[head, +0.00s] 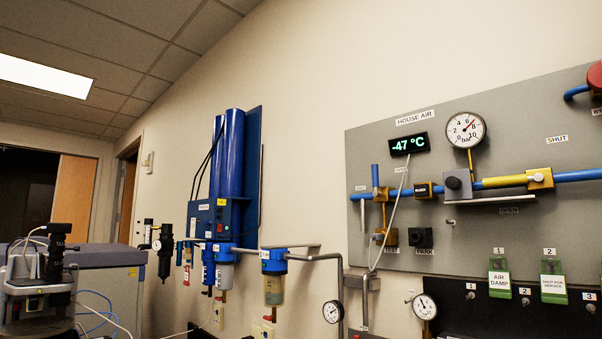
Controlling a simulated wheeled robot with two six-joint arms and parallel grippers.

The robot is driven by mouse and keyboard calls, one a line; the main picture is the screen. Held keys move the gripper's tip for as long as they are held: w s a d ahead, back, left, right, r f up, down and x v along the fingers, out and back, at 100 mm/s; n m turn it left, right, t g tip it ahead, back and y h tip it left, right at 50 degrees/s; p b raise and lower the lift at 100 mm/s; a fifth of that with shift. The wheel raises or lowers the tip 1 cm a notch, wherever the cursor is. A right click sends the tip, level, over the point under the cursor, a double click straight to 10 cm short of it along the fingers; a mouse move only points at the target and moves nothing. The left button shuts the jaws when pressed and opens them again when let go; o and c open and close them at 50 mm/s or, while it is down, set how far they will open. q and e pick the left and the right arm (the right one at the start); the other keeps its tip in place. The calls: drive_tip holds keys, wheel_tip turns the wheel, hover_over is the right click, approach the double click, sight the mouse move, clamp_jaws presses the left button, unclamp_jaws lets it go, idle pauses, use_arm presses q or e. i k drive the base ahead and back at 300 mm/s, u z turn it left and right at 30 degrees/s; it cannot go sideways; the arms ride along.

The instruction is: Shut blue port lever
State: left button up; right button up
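A short blue upright bar (375,175) stands on a brass valve body (381,193) at the left of the grey wall panel (420,258). It looks like the blue port lever. A SHUT label (361,188) is to its left and an OPEN label (401,170) to its upper right. A brass pipe runs down from the valve to a fitting by the TEST label (378,240). Neither of my grippers is in view.
A gauge (466,130), a -47 °C display (409,143) and a yellow lever (505,181) on the blue pipe (575,176) are to the right. A grey cable (390,220) hangs close by. Blue cylinders (229,165) and filters (273,285) stand left.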

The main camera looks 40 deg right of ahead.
sight(374, 167)
drive_tip(key=u, duration=0.3)
drive_tip(key=i, duration=0.9)
drive_tip(key=z, duration=0.85)
